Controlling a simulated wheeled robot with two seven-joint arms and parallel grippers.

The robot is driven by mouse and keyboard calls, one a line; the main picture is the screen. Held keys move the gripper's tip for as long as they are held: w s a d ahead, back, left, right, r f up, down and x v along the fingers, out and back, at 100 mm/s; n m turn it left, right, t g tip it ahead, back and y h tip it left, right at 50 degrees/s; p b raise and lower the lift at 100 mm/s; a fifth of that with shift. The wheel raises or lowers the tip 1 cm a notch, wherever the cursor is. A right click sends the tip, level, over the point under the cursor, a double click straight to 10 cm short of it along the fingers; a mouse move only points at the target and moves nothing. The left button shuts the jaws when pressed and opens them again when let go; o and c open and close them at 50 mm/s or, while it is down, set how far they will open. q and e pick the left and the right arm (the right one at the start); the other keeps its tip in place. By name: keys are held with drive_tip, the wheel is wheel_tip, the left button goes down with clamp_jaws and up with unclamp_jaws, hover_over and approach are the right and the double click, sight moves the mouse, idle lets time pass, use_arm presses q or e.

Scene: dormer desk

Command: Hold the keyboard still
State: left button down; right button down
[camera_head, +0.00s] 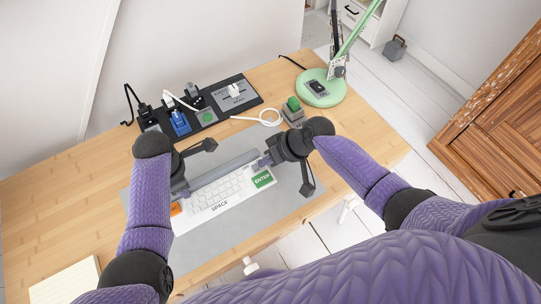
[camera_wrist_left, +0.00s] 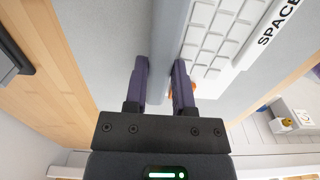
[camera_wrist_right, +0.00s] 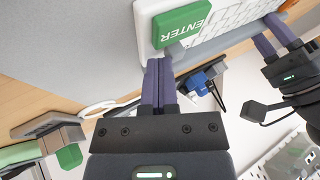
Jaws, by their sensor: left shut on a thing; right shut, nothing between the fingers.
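The white keyboard (camera_head: 225,195) lies on the grey desk mat (camera_head: 225,233), with a grey bar along its back edge. It has a green ENTER key (camera_head: 263,180) at the right and an orange key (camera_head: 176,209) at the left. My left gripper (camera_head: 182,189) is at the keyboard's left end. In the left wrist view its fingers (camera_wrist_left: 162,85) stand either side of the grey bar, shut on it. My right gripper (camera_head: 264,160) is shut and empty at the back right corner. In the right wrist view its fingertips (camera_wrist_right: 158,66) are close to the edge beside ENTER; contact cannot be told.
Behind the keyboard is a black panel (camera_head: 243,101) with plugs and a blue connector (camera_head: 180,123). A white cable (camera_head: 269,118), a green-button block (camera_head: 293,110) and a green lamp base (camera_head: 320,88) stand at the right back. A notepad (camera_head: 68,284) lies front left.

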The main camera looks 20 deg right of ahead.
drive_tip(key=shift+s+a, duration=0.15)
drive_tip(key=shift+a, duration=0.4)
drive_tip(key=d, duration=0.2)
drive_tip(key=w+d, duration=0.1)
drive_tip(key=d, duration=0.1)
use_arm(q)
drive_tip(key=shift+c, duration=1.8)
unclamp_jaws()
use_arm(e)
drive_tip(key=v, duration=1)
